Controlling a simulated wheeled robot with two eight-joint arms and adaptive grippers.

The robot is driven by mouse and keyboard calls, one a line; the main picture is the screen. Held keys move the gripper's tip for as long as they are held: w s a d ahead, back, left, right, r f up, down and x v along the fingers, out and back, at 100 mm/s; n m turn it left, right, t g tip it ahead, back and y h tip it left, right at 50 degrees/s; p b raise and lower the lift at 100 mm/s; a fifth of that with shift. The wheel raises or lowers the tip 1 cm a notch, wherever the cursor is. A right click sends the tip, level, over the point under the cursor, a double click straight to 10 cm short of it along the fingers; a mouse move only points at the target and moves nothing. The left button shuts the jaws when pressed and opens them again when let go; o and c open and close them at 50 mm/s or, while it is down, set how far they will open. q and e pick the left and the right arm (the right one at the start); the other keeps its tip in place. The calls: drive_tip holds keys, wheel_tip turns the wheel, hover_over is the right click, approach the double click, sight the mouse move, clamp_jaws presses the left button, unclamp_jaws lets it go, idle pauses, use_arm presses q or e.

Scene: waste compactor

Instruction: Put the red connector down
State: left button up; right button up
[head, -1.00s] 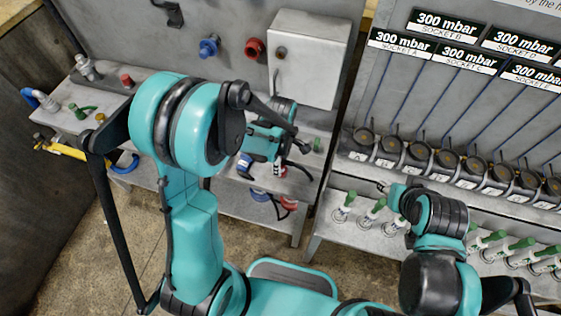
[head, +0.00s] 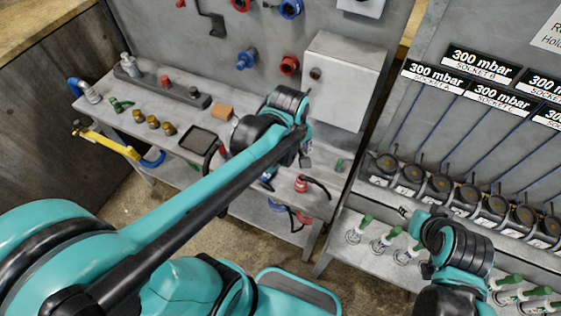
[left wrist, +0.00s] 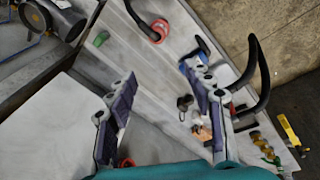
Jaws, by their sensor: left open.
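The red connector (head: 301,184) lies on the front part of the grey bench with its black hose curving to the right. In the left wrist view the red connector (left wrist: 158,28) is near the top, beyond my fingertips and apart from them. My left gripper (left wrist: 168,88) is open, with nothing between its two fingers. In the head view it is mostly hidden behind my left wrist, above the bench. My right gripper (head: 403,211) is small at the right-hand bench; its jaws are unclear.
A blue connector (head: 267,182) lies left of the red one. A green piece (head: 340,165) is at the bench's right end. Brass fittings (head: 153,122), a dark tray (head: 198,139) and a yellow tool (head: 105,140) are at left. A white box (head: 342,82) hangs behind.

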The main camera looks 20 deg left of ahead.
use_arm(q)
drive_tip(key=s+a+r+m+t, duration=0.2)
drive_tip(key=s+m, duration=0.5)
drive_tip(key=m, duration=0.4)
drive_tip(key=r+t, duration=0.1)
drive_tip(key=t, duration=0.1)
drive_tip(key=shift+a+r+t, duration=0.3)
drive_tip(key=shift+a, duration=0.05)
drive_tip(key=shift+w, duration=0.1)
wheel_tip(320, 180, down, 10)
drive_tip(key=b, duration=0.9)
drive_tip(key=shift+b, duration=0.4)
